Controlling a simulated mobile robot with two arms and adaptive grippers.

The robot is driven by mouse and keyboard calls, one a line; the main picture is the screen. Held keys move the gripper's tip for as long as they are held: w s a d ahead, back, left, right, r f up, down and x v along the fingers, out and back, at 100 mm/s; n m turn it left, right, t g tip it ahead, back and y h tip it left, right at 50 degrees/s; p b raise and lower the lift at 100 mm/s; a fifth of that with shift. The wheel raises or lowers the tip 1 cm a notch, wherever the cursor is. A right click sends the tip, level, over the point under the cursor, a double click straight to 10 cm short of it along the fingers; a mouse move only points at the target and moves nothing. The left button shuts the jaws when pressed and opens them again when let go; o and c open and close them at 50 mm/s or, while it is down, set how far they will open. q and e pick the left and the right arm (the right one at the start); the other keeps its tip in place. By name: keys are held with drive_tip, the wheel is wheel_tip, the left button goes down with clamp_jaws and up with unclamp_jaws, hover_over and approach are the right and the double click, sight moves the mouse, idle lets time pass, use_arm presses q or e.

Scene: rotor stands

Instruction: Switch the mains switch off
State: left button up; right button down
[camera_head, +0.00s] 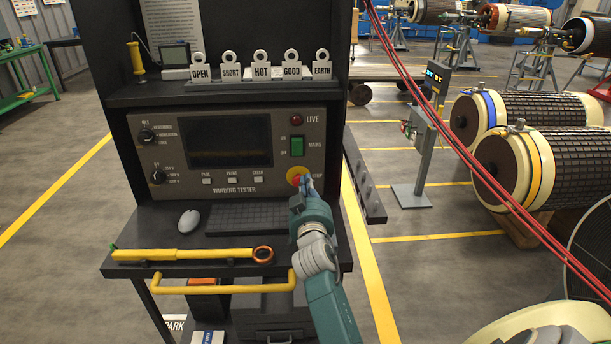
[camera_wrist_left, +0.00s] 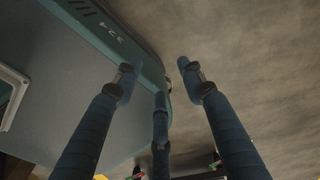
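The mains switch (camera_head: 297,146) is a green rocker on the right side of the winding tester panel (camera_head: 200,188), with the word MAINS beside it. Its rocker position is too small to tell. My right gripper (camera_head: 306,183) is just below it, at the lower right of the panel, beside or in front of the red stop button (camera_head: 294,174) on its yellow disc. I cannot tell whether it touches the button. Its fingers look close together, but their opening is unclear. My left gripper (camera_wrist_left: 155,85) shows only in the left wrist view, its fingers spread and empty.
The red LIVE lamp (camera_head: 297,119) is above the switch and looks dark. The tester screen (camera_head: 230,143) is dark. A keyboard (camera_head: 247,218), a mouse (camera_head: 189,221) and a yellow probe (camera_head: 185,254) lie on the shelf below. Red cables (camera_head: 460,145) cross the right side.

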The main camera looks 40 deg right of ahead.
use_arm(q)
drive_tip(key=shift+w+d+f, duration=0.25)
drive_tip(key=shift+w+d, duration=0.45)
drive_tip(key=shift+d, duration=0.15)
use_arm(e)
drive_tip(key=f+v, duration=0.1)
drive_tip(key=v, duration=0.5)
use_arm(q)
drive_tip(key=shift+s+a, duration=0.15)
drive_tip(key=shift+a, duration=0.1)
use_arm(e)
drive_tip(key=shift+s+a, duration=0.1)
